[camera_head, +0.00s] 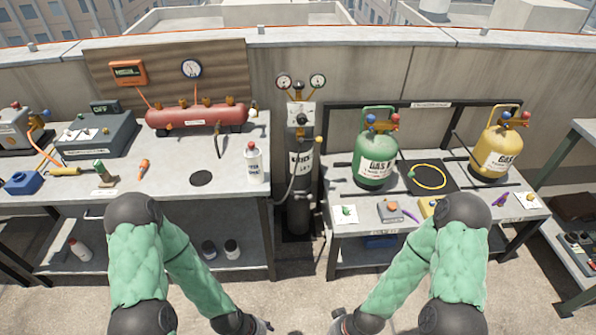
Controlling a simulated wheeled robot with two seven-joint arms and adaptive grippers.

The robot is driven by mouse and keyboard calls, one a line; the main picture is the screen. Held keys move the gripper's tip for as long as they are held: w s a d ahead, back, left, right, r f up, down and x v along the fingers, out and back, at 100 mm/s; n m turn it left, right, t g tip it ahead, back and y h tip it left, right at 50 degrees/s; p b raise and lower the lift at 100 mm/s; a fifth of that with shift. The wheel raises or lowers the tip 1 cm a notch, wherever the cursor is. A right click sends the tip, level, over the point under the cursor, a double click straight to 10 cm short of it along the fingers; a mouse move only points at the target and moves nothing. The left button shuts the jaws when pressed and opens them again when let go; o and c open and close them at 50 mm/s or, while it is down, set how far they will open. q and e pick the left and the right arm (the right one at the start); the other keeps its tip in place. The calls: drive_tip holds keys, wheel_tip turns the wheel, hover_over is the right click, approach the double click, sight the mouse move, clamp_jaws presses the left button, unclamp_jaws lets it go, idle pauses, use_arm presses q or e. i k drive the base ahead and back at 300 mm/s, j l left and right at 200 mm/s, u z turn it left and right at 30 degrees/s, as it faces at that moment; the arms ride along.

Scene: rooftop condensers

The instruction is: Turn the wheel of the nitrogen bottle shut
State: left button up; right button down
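The nitrogen bottle (301,165) is a tall dark cylinder standing upright between the two benches. A regulator with two round gauges sits at its top, and a hose hangs down its left side. The bottle's wheel is too small to make out clearly among the dark fittings around the regulator. My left gripper (262,327) is low at the bottom edge, left of and well below the bottle's top. My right gripper (339,323) is low at the bottom edge, to the right of it. Both are apart from the bottle, partly cut off, and their fingers cannot be read.
The left bench (226,141) carries a red tank (197,116), a grey box (97,135) and a white bottle (253,163). The right bench (330,182) carries a green gas bottle (376,150), a yellow gas bottle (497,149) and small parts.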

sight(298, 84)
drive_tip(key=i+j+u, duration=0.1)
drive_tip(key=i+u, duration=0.5)
drive_tip(key=u, duration=0.15)
drive_tip(key=i+l+u, duration=0.1)
drive_tip(key=i+u, duration=0.25)
